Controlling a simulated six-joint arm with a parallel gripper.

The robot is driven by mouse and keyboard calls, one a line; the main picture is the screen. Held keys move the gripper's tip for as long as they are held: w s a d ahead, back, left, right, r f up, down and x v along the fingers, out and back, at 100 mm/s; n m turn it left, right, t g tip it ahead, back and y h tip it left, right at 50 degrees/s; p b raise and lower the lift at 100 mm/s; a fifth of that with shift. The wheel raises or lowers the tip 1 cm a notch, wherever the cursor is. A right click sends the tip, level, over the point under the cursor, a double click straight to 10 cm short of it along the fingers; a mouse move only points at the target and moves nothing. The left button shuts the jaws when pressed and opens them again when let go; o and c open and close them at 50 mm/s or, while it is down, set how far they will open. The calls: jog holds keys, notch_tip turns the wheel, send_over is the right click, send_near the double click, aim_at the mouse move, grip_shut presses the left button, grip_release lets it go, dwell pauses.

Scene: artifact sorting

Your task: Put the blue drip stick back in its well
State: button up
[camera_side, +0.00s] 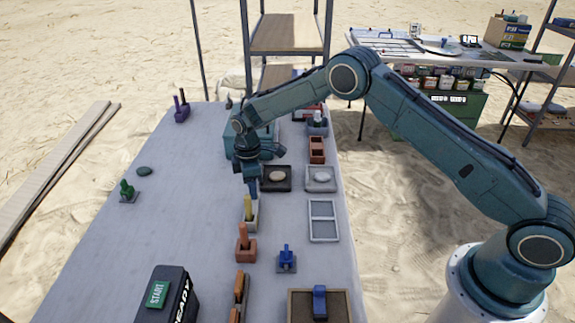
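My gripper (252,184) points down over the middle of the table, just behind the yellow stick. Its fingertips are small and dark, so I cannot tell whether they are open or shut, or whether they hold anything. A yellow stick (248,207) stands upright in a pale holder (252,222). An orange stick (243,234) stands in an orange-brown block (246,251) in front of it. A small blue piece (286,252) stands on a blue-grey base (287,267). A blue block-like piece (319,300) is at the brown tray (299,309). I cannot tell which blue thing is the drip stick.
Dark tray (267,187) and pale tray (330,187) each hold a pale round item. An empty divided grey tray (324,232) lies at right. The table's left middle is mostly clear around a green piece (127,188).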

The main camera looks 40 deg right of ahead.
notch_tip(320, 180, up, 11)
jog(key=shift+r, duration=0.65)
dwell(0.4)
jog(key=shift+r, duration=0.1)
dwell(0.4)
jog(key=shift+s+d+r, duration=0.1)
jog(key=shift+r, duration=0.15)
jog(key=s+d+r+m+t, duration=0.1)
jog(key=s+d+r+m, duration=0.2)
jog(key=s+r, duration=0.65)
jog(key=s+d+r+m+t, duration=0.2)
jog(key=s+d+r+m, duration=0.1)
jog(key=s+r, duration=0.6)
jog(key=s+d+m+t, duration=0.2)
jog(key=s+m, duration=0.4)
jog(key=s, duration=1.6)
jog(key=shift+d+t, duration=0.3)
jog(key=shift+d, duration=0.25)
